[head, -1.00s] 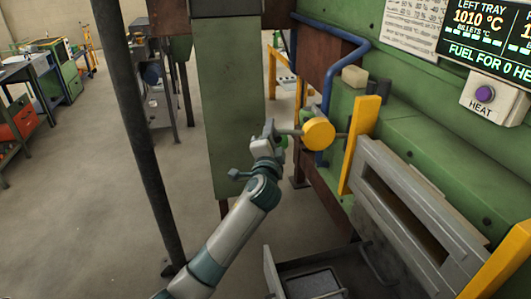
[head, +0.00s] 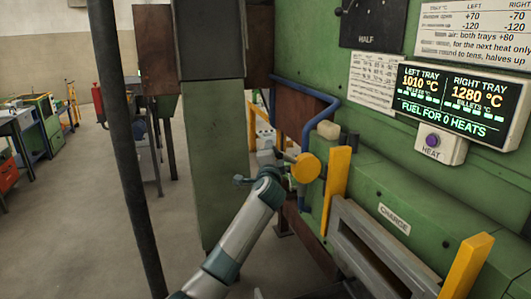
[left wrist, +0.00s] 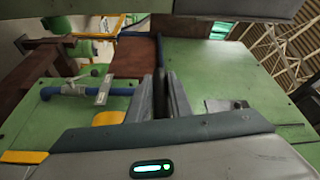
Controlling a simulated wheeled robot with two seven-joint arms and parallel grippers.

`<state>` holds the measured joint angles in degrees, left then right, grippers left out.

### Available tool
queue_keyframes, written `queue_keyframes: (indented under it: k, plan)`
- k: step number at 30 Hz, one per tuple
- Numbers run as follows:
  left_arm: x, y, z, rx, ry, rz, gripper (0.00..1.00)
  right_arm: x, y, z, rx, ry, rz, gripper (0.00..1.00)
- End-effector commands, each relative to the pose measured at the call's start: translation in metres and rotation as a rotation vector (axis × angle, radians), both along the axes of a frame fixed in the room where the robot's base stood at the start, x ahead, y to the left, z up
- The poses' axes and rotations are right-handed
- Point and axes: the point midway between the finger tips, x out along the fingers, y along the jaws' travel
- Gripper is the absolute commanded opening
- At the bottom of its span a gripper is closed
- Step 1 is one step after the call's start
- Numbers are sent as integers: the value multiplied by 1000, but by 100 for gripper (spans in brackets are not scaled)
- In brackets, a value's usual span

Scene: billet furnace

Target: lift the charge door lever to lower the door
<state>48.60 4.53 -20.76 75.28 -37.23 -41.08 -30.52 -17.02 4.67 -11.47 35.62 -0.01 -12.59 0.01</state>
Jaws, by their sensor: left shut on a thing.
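The charge door lever shows in the head view as a short rod (head: 285,157) beside a round yellow weight (head: 305,167), left of the charge door frame. My left gripper (head: 277,160) is at this rod, just left of the yellow weight, and is mostly hidden by its own wrist. In the left wrist view its two fingers (left wrist: 162,97) are closed on a dark bar (left wrist: 160,90), which looks like the lever. The grey charge door frame (head: 375,245), with a dark slot, stands between two yellow posts at lower right. My right gripper is not in view.
A green furnace wall (head: 400,180) fills the right, with a CHARGE label (head: 394,218), a temperature display (head: 463,100) and a HEAT button (head: 432,140). A blue pipe (head: 325,98) runs above the lever. A green column (head: 215,160) stands just behind my arm. Open floor lies left.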

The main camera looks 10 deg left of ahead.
Motion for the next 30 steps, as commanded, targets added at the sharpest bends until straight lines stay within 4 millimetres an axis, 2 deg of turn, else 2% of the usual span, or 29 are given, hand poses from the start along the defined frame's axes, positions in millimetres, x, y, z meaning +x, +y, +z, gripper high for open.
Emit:
queue_keyframes:
  k: [1, 6, 7, 9, 30]
  plan:
    - [0, -12, 13, -5, -22, -22, 0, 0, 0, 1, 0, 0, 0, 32]
    - [0, -12, 15, -5, -25, -23, 0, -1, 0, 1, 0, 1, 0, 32]
    - [0, -12, 15, -5, -25, -23, 26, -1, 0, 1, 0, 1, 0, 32]
    - [0, -12, 16, -5, -26, -23, 37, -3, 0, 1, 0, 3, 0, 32]
    - [-4, -12, 13, -4, -24, -22, 37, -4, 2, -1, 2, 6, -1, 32]
